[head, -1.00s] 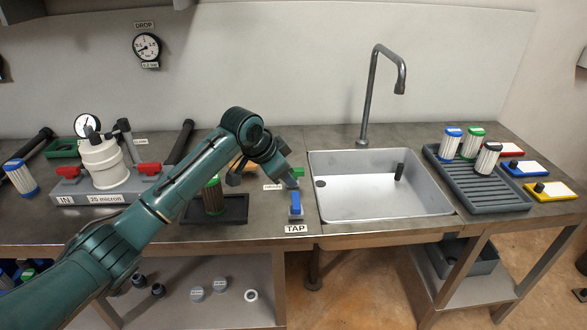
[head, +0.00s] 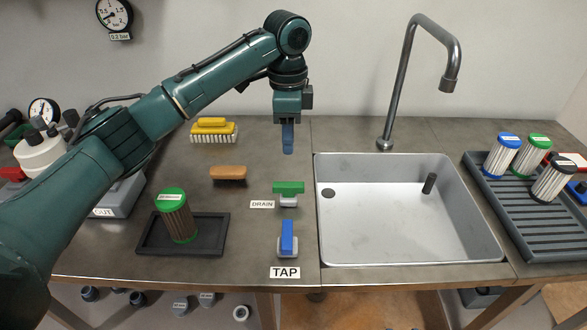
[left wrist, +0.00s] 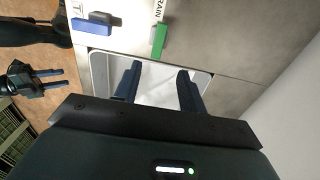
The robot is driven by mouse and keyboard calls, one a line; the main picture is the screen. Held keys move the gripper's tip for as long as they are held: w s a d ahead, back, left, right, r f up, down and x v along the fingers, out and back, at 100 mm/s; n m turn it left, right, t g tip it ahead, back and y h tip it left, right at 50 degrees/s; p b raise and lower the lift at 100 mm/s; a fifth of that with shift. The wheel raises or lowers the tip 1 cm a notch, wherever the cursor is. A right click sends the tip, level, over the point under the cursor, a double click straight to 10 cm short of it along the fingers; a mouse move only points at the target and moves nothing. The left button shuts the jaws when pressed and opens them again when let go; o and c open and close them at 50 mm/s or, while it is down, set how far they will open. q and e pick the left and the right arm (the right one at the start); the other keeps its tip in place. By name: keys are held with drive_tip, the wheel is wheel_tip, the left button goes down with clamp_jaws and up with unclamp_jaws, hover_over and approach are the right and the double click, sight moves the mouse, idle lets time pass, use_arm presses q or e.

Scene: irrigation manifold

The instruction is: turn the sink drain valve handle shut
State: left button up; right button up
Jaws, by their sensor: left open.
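The drain valve's green handle (head: 288,187) sits on a pale base beside the DRAIN label (head: 262,204), left of the sink (head: 400,215). It lies crosswise in the head view. The green handle also shows in the left wrist view (left wrist: 159,40). My left gripper (head: 288,145) points down, empty, above and behind the handle, apart from it. Its fingers (left wrist: 160,88) are spread in the left wrist view, with the sink beyond them. My right gripper (left wrist: 52,78) shows at the left of that view, its two fingers apart and empty.
The blue tap handle (head: 287,238) stands in front of the drain handle, near the TAP label (head: 284,272). A wooden brush (head: 228,174), a yellow brush (head: 213,130) and a black tray (head: 155,240) with a green-capped filter (head: 175,214) are left. The faucet (head: 408,80) rises behind the sink.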

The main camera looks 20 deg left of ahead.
sight(288, 184)
use_arm(q)
wheel_tip(288, 184, down, 13)
drive_tip(key=shift+s+r+b, duration=0.15)
drive_tip(key=shift+r+b, duration=0.05)
drive_tip(key=shift+b, duration=0.25)
clamp_jaws()
idle(0.3)
